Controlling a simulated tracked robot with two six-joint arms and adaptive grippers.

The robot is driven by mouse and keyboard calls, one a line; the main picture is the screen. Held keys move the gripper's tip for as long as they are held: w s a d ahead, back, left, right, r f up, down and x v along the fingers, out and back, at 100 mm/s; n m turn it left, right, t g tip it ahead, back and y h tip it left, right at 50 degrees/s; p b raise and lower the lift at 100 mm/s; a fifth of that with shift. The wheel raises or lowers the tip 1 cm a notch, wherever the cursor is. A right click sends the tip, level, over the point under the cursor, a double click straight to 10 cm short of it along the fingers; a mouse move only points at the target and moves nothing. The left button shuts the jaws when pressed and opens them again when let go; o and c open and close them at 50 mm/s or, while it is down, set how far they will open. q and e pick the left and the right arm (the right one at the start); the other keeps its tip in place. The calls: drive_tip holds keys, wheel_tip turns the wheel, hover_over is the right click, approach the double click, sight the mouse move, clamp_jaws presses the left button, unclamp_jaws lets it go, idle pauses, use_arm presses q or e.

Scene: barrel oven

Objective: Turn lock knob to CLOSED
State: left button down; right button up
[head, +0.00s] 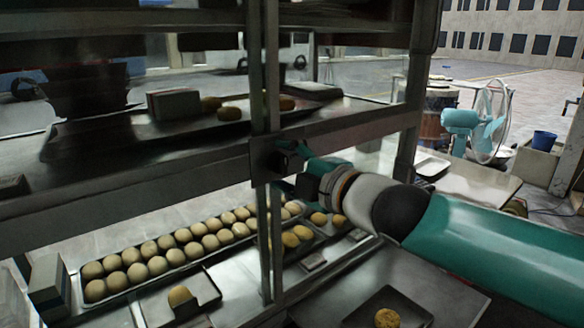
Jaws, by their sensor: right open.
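A dark lock box (262,161) sits on the upright metal post of the rack, near the middle of the head view. A small dark knob (287,158) sticks out from its right side. My right gripper (297,172) is open with its green fingers at the knob, reaching in from the right. The fingers partly hide the knob, and I cannot tell whether they touch it. The knob's setting and any label are too small to read. My left gripper is not in view.
The rack's upper shelf (120,165) holds a tray with buns and a box. Below, a long tray (72,285) holds many round buns. A small tray (372,318) with one bun lies at the lower right. A teal fan (462,118) stands behind.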

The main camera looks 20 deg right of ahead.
drive_tip(key=f+v, duration=0.1)
drive_tip(key=v, duration=1)
drive_tip(key=shift+s+d+r, duration=0.2)
drive_tip(key=shift+s+r, duration=0.2)
drive_tip(key=shift+s, duration=0.05)
idle(0.4)
